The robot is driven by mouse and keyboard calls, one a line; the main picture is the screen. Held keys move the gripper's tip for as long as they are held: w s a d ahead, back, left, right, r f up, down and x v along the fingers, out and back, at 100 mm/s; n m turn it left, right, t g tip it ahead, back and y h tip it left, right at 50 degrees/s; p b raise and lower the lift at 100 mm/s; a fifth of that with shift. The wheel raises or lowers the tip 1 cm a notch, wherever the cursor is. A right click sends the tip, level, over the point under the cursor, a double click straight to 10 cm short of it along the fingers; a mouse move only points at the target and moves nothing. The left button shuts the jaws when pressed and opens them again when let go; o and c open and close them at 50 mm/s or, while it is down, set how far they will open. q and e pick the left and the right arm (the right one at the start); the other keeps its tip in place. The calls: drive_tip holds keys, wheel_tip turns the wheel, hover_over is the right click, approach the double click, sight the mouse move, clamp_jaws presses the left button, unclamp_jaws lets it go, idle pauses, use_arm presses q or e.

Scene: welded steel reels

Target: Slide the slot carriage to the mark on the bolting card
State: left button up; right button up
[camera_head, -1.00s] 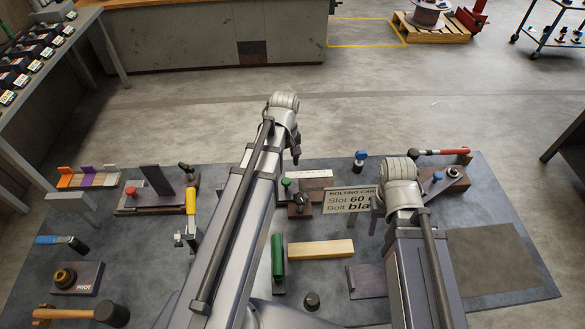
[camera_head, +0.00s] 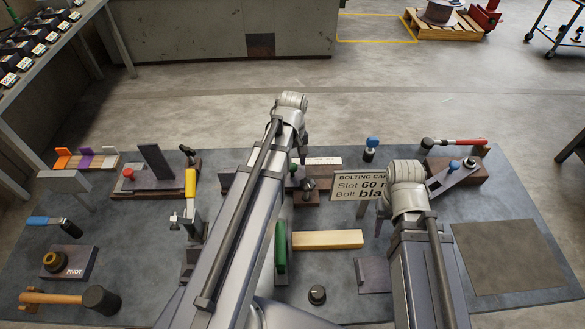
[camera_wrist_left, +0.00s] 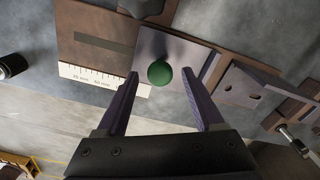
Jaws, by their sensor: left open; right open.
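The slot carriage is a grey plate (camera_wrist_left: 178,48) with a green knob (camera_wrist_left: 160,73), seen in the left wrist view on a brown base (camera_wrist_left: 90,20) with a dark slot. A white millimetre scale (camera_wrist_left: 100,79) runs along the base's edge. My left gripper (camera_wrist_left: 160,75) is open, its fingers on either side of the knob; contact is not visible. In the head view my left arm hides much of the carriage, and the scale (camera_head: 323,161) shows beyond it.
A wooden bar (camera_head: 327,239), a green cylinder (camera_head: 281,250) and a black knob (camera_head: 317,294) lie near my arms. A yellow-handled clamp (camera_head: 191,190) stands to the left. A dark mat (camera_head: 500,258) is bare.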

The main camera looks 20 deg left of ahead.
use_arm(q)
drive_tip(key=shift+f, duration=0.15)
drive_tip(key=shift+c, duration=0.2)
clamp_jaws()
idle(0.3)
idle(0.9)
